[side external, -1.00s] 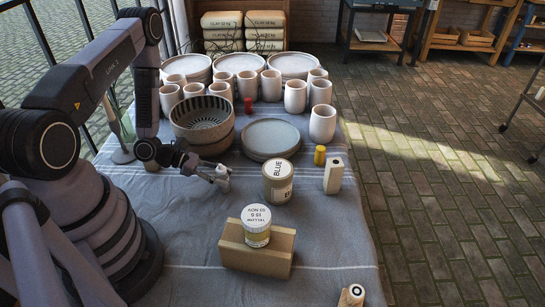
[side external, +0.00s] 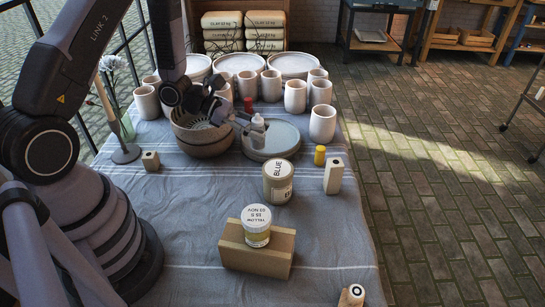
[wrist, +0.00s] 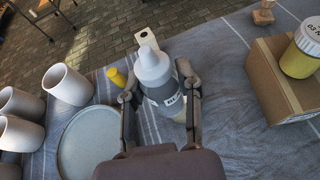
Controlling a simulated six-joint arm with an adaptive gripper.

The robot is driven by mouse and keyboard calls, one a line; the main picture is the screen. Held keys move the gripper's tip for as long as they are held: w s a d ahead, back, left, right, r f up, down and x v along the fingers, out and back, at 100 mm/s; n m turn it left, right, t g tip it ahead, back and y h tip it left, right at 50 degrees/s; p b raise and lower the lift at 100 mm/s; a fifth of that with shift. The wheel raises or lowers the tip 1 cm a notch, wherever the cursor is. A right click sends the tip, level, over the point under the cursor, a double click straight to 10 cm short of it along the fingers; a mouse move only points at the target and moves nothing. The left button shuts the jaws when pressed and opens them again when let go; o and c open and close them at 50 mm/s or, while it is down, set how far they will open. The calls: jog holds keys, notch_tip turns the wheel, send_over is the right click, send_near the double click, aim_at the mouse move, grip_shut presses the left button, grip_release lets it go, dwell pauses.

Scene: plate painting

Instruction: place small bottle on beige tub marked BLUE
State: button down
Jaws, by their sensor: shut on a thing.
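A small grey-white bottle (side external: 257,126) with a pale nozzle is held upright in my gripper (side external: 250,127), above the grey plates. In the wrist view my gripper (wrist: 160,98) is shut around the bottle (wrist: 154,70), one finger on each side; its label is only partly readable. The beige tub marked BLUE (side external: 278,184) stands on the cloth, nearer the camera than the bottle and slightly right of it. Its white lid faces up and is bare. In the wrist view the tub is mostly or wholly hidden behind the bottle and fingers.
A white-lidded tub marked YELLOW (side external: 256,226) rests on a cardboard-coloured block (side external: 257,252) in front. Stacked plates (side external: 272,152), bowls (side external: 207,150) and several cups (side external: 322,124) crowd the back.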

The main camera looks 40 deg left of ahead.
jog(key=r, duration=0.2)
send_over(278, 168)
jog(key=shift+h, duration=0.3)
notch_tip(278, 168, down, 7)
jog(key=shift+f, duration=0.15)
jog(key=c, duration=0.8)
grip_release()
jog(key=shift+o, duration=0.2)
